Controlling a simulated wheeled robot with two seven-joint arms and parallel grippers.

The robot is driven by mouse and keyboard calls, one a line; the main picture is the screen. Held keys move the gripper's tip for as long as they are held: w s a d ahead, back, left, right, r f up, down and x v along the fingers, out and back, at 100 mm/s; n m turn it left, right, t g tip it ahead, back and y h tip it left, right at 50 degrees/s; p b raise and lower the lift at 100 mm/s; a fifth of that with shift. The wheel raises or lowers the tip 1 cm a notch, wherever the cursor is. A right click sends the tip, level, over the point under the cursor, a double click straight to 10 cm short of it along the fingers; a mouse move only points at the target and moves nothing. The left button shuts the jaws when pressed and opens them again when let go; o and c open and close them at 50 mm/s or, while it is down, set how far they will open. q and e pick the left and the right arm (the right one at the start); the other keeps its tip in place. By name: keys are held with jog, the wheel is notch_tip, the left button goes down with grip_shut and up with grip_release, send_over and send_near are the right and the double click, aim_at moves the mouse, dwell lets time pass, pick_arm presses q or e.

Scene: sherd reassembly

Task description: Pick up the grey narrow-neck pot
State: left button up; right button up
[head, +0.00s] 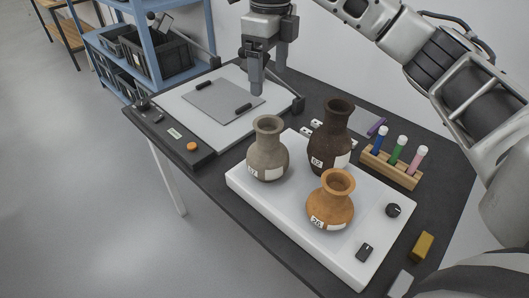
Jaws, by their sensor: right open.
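The grey narrow-neck pot (267,158) stands upright on the left part of a white slab (293,235). It has a white label low on its front and nothing covers it. My right gripper (268,77) points down, open and empty. In the picture it is above and beyond the grey pot, near the right side of the white board, and apart from the pot. My left gripper is not in view.
A dark brown pot (332,128) stands close right of the grey pot, and an orange pot (332,205) stands in front. A wooden rack (390,168) holds coloured tubes. A white board with a grey sheet (223,101) lies behind left. The slab's left front is clear.

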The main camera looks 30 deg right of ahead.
aim_at(268, 132)
notch_tip(268, 132, down, 9)
jog(key=shift+d+f+b, duration=0.1)
jog(key=shift+f+b, duration=0.05)
jog(key=shift+b, duration=0.25)
jog(key=shift+w+f+p, duration=0.1)
jog(key=shift+f+p, duration=0.45)
jog(key=shift+f, duration=2.6)
jog(key=shift+r, duration=0.1)
grip_shut()
